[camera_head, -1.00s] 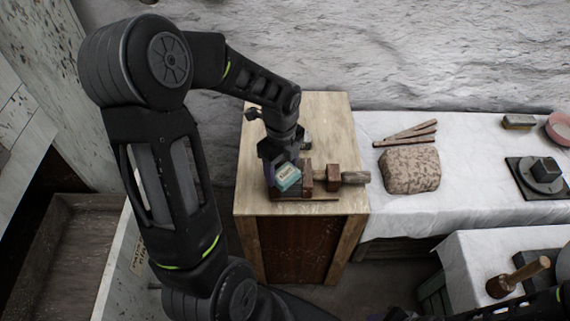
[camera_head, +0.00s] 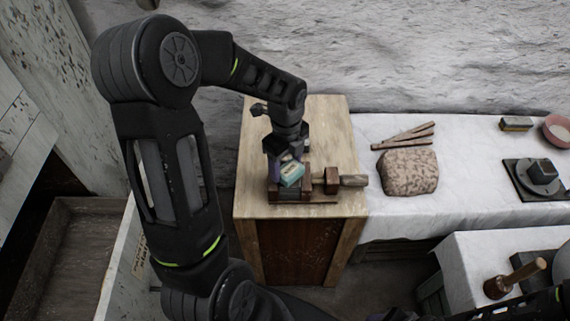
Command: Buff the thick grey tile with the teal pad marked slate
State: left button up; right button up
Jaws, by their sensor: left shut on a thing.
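My left gripper (camera_head: 285,168) points down over the wooden cabinet and is shut on the teal pad (camera_head: 292,173). The pad is a small teal block with a pale label; its lettering is too small to read. It is tilted and sits just above or against a brown wooden clamp (camera_head: 325,196) on the cabinet top. I cannot tell whether the pad touches what is in the clamp. The thick grey tile is not clearly seen; the gripper and pad cover that spot. My right gripper is out of view.
The cabinet top (camera_head: 327,125) is bare behind the clamp. The white-covered table (camera_head: 460,190) at right carries a speckled lump (camera_head: 409,172), wooden sticks (camera_head: 404,136), a brush (camera_head: 516,123), a pink bowl (camera_head: 559,130) and a dark plate (camera_head: 523,184). A mallet (camera_head: 514,277) lies at lower right.

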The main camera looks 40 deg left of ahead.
pick_arm(q)
jog(key=shift+r+p, duration=1.05)
jog(key=shift+r, duration=0.25)
notch_tip(320, 180, up, 4)
jog(key=p, duration=0.3)
